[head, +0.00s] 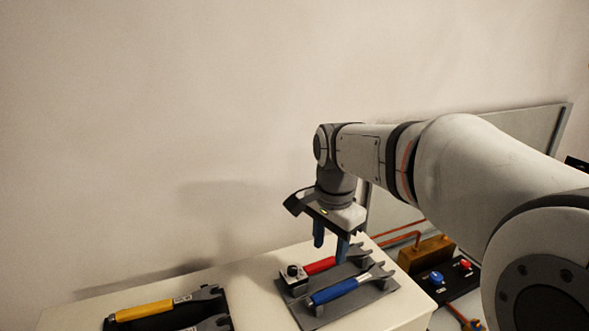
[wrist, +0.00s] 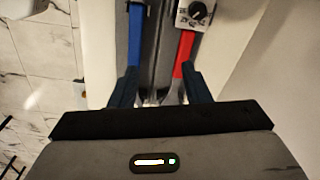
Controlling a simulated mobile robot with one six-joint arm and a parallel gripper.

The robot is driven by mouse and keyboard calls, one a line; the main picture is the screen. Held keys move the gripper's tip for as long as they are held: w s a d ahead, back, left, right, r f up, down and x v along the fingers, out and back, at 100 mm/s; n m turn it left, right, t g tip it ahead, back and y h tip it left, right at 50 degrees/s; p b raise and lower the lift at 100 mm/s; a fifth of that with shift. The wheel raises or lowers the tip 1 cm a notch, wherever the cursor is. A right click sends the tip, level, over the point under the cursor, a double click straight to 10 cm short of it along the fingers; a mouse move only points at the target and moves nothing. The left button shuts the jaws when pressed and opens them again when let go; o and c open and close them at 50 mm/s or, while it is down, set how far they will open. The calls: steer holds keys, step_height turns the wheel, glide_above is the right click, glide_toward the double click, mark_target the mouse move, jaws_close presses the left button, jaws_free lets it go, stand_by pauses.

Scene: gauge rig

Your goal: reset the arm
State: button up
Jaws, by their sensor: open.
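My gripper (head: 331,243) is open and points down above the grey tool rack (head: 345,306), with nothing between its fingers. In the wrist view its two dark blue fingers (wrist: 160,92) stand apart, with the blue-handled wrench (wrist: 135,38) near the left one and the red-handled wrench (wrist: 184,55) near the right one. In the head view the red wrench (head: 319,266) lies behind the blue wrench (head: 334,291) on the rack. The fingers partly cover the red wrench there. Whether a finger touches either tool cannot be told.
A small white box with a black knob (head: 293,272) sits at the rack's left end. A yellow-handled wrench (head: 145,310) lies in a dark tray at left. A black panel with a blue knob (head: 436,276) is at right. The white tabletop (head: 255,305) is bare between tray and rack.

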steer(key=s+d+f+n+t, duration=0.1)
steer(key=s+d+f+n, duration=0.1)
steer(key=s, duration=0.3)
steer(key=s+d+f+n+t, duration=0.1)
steer(key=s+d+f+n, duration=0.1)
steer(key=s+n, duration=0.2)
steer(key=s+d+f+n, duration=0.2)
steer(key=s+n, duration=0.2)
steer(key=s, duration=0.2)
steer(key=shift+s+d+t, duration=0.35)
steer(key=shift+t, duration=0.05)
steer(key=shift+f, duration=0.1)
steer(key=shift+c, duration=0.7)
